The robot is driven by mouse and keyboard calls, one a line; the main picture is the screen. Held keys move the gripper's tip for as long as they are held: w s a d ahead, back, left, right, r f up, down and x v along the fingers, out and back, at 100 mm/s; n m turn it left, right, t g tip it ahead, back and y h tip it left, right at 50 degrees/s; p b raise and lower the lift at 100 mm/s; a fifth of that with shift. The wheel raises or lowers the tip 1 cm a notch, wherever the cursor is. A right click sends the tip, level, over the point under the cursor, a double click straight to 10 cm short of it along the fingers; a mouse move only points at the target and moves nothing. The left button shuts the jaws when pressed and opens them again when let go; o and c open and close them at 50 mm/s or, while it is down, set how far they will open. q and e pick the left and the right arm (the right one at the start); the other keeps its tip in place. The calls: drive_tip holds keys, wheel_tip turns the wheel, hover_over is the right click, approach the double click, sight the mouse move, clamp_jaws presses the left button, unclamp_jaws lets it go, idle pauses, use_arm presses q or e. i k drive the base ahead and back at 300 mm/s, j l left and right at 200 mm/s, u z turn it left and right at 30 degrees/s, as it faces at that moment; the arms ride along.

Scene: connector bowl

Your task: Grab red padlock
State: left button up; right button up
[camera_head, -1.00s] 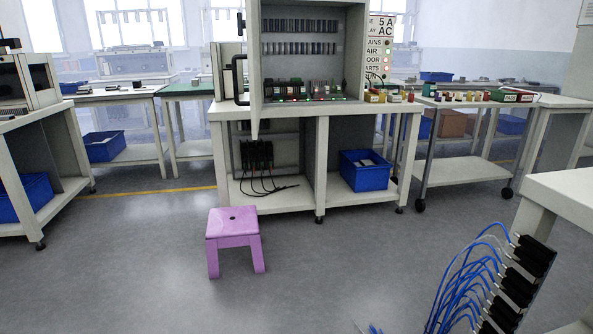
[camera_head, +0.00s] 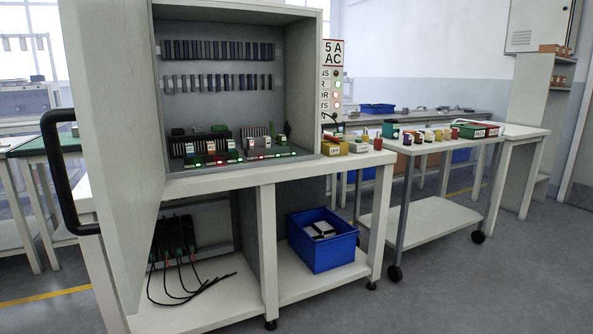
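No padlock is clear enough to identify for sure. A small red item (camera_head: 378,143) stands at the right end of the workbench top, beside a yellow box with a label (camera_head: 333,148). Neither of my grippers is in view.
An open cabinet (camera_head: 220,105) stands on the workbench, its door (camera_head: 112,130) swung out to the left. A blue bin (camera_head: 322,240) sits on the lower shelf. The cart (camera_head: 430,215) stands to the right. The floor at right front is clear.

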sight(378, 142)
drive_tip(key=i+j+z, duration=0.1)
drive_tip(key=i+z, duration=0.25)
drive_tip(key=i+j+z, duration=0.35)
drive_tip(key=i, duration=0.15)
drive_tip(key=i+l+u, duration=0.1)
drive_tip(key=u, duration=0.3)
drive_tip(key=i+l+u, duration=0.15)
drive_tip(key=u, duration=0.25)
drive_tip(key=i+l, duration=0.05)
drive_tip(key=i, duration=0.05)
